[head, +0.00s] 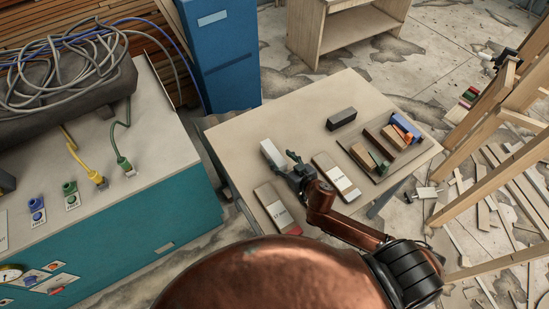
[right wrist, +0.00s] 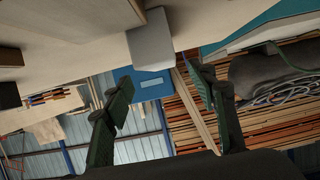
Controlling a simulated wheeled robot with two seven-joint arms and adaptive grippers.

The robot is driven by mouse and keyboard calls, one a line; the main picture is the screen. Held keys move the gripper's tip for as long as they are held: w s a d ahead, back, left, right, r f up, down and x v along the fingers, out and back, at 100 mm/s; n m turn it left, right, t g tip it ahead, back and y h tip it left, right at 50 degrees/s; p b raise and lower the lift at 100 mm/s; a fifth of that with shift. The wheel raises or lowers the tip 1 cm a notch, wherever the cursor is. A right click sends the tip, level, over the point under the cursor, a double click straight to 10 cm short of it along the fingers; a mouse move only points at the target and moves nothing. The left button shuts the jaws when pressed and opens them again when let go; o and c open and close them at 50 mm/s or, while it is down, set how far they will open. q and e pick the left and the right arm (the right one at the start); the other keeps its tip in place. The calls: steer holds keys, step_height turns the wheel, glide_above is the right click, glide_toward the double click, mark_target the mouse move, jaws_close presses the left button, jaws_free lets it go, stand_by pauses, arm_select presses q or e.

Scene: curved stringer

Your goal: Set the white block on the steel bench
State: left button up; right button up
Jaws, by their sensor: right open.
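The white block (head: 271,153) stands on the left part of the light-topped table (head: 240,130). My right gripper (head: 285,164) is just right of the block, its fingers pointing toward it. In the right wrist view the open fingers (right wrist: 165,88) are spread wide, and the pale block (right wrist: 150,42) shows beyond their tips, not between the pads. Whether a finger touches it I cannot tell. A teal bench with a grey metal-looking top (head: 170,150) stands at the left, likely the steel bench. My left gripper is not in view.
A black block (head: 341,119), a tray with wooden, blue and orange pieces (head: 372,172) and two labelled pale slabs, (head: 336,177) and (head: 273,206), lie on the table. Cables, a dark cushion-like object and plugs occupy the teal bench; its right front top is clear.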

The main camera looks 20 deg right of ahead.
mark_target(273, 152)
steer(key=x, duration=0.6)
steer(key=shift+w+a, duration=0.15)
steer(key=shift+w, duration=0.05)
steer(key=shift+r, duration=0.1)
jaws_close()
stand_by(0.4)
